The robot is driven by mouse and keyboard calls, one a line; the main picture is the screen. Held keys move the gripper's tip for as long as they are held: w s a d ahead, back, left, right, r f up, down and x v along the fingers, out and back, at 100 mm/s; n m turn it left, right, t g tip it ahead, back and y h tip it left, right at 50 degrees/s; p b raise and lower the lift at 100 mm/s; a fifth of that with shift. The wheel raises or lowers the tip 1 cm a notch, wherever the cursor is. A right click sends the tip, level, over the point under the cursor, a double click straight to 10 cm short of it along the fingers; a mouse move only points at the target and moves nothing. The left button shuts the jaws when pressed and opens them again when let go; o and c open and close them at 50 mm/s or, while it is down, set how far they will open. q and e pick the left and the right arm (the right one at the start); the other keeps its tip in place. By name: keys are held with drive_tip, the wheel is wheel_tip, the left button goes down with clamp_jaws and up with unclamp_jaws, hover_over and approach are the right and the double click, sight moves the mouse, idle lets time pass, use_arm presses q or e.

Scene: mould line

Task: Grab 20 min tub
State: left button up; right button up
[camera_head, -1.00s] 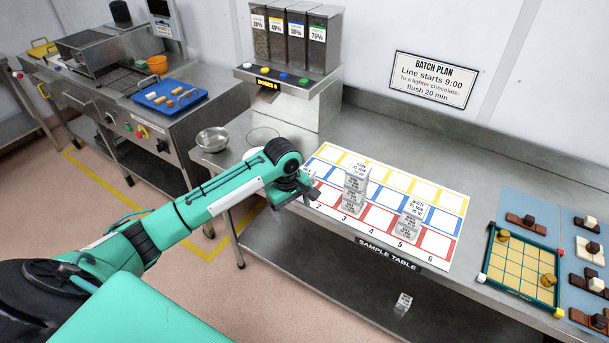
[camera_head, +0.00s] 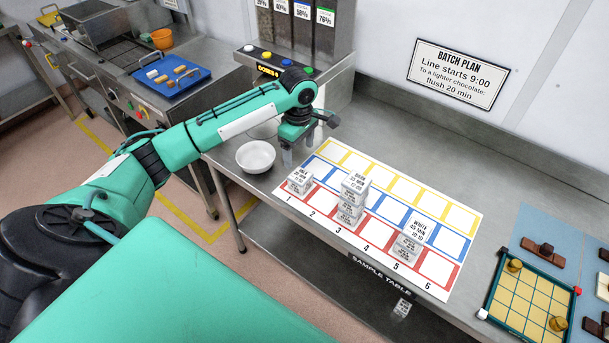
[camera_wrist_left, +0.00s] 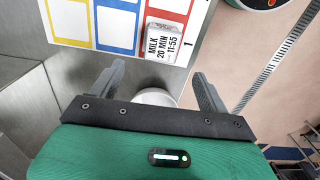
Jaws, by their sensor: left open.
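The tub labelled MILK 20 MIN (camera_wrist_left: 163,42) shows in the left wrist view, on the sample mat by number 1. In the head view this small pale tub (camera_head: 300,182) sits at the mat's left end, in the red row. My left gripper (camera_head: 299,152) is above and behind the tub, fingers pointing down, open and empty. In the left wrist view the open fingers (camera_wrist_left: 160,82) are apart, with the tub beyond them. Stacked tubs (camera_head: 353,200) stand at column 3, and more tubs (camera_head: 412,236) stand at column 5. My right gripper is out of view.
A white bowl (camera_head: 255,157) stands left of the mat; its rim shows between the fingers in the wrist view (camera_wrist_left: 155,96). The dispenser (camera_head: 290,87) stands behind my left arm. A game board (camera_head: 527,299) lies to the right. Another tub (camera_head: 402,307) shows below the table.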

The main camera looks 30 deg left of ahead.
use_arm(q)
drive_tip(key=p, duration=0.1)
hover_over(300, 175)
wheel_tip(300, 175, down, 5)
drive_tip(key=shift+s+a+f, duration=0.1)
drive_tip(key=shift+a+f, duration=0.05)
drive_tip(key=shift+f, duration=0.25)
drive_tip(key=shift+f+p, duration=0.65)
drive_tip(key=shift+p, duration=0.1)
wheel_tip(300, 175, down, 3)
drive_tip(key=shift+f+p, duration=0.2)
drive_tip(key=shift+p, duration=0.4)
drive_tip(key=shift+f, duration=0.25)
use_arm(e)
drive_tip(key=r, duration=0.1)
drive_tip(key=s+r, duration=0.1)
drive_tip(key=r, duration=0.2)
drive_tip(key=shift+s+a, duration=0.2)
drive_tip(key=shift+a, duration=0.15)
use_arm(q)
drive_tip(key=c, duration=1.1)
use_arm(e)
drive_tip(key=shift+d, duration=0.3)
use_arm(q)
drive_tip(key=shift+r, duration=0.1)
